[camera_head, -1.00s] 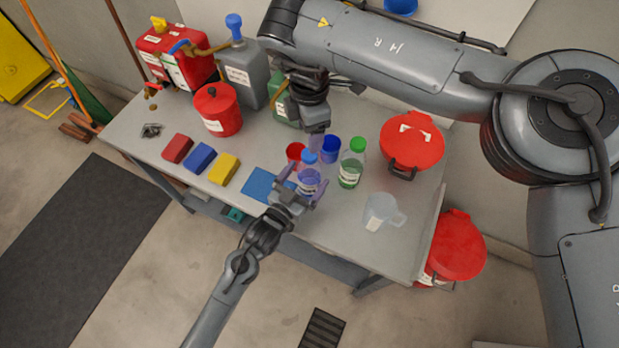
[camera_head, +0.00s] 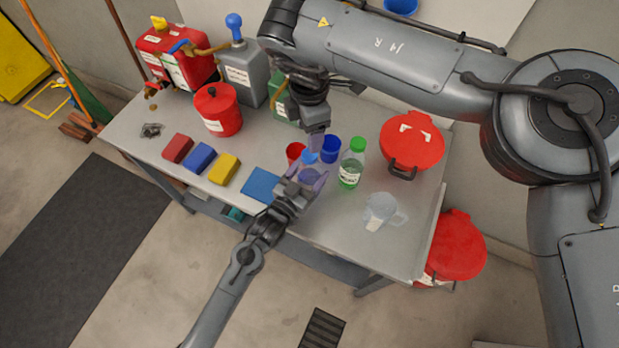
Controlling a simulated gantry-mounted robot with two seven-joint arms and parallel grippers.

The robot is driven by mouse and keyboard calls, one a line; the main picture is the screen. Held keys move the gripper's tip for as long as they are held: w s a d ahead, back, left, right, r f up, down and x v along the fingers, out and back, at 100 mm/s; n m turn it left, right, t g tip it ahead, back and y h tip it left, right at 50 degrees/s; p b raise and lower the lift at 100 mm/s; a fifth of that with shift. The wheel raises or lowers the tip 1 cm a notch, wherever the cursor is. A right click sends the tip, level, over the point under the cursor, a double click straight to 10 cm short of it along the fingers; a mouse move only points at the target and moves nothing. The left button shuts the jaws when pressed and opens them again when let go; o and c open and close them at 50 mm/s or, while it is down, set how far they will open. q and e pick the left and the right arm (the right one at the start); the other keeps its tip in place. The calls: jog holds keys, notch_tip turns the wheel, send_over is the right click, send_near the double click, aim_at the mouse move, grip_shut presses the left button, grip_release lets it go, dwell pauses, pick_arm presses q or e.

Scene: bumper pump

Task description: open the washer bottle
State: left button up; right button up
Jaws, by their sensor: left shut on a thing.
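The washer bottle, a clear bottle with bluish liquid and a blue cap (camera_head: 309,156), stands upright near the middle of the table. My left gripper (camera_head: 304,177), reaching in from the lower left, is shut on the bottle's body and hides much of it. My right gripper (camera_head: 316,142) comes down from above and hangs close to the blue cap. Its fingers are small and partly hidden by its own wrist, so I cannot tell whether they are open or touch the cap.
A green-capped bottle (camera_head: 352,163) stands just right of the washer bottle. A blue cup (camera_head: 330,149) and a red cup (camera_head: 295,152) are close behind. A clear jug (camera_head: 381,212) and a red lidded container (camera_head: 412,143) stand right. A blue cloth (camera_head: 260,185) lies left.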

pick_arm(q)
grip_shut()
pick_arm(e)
jog(key=m, duration=1.7)
jog(key=shift+m, duration=0.3)
jog(key=shift+f, duration=4)
jog(key=shift+c, duration=0.5)
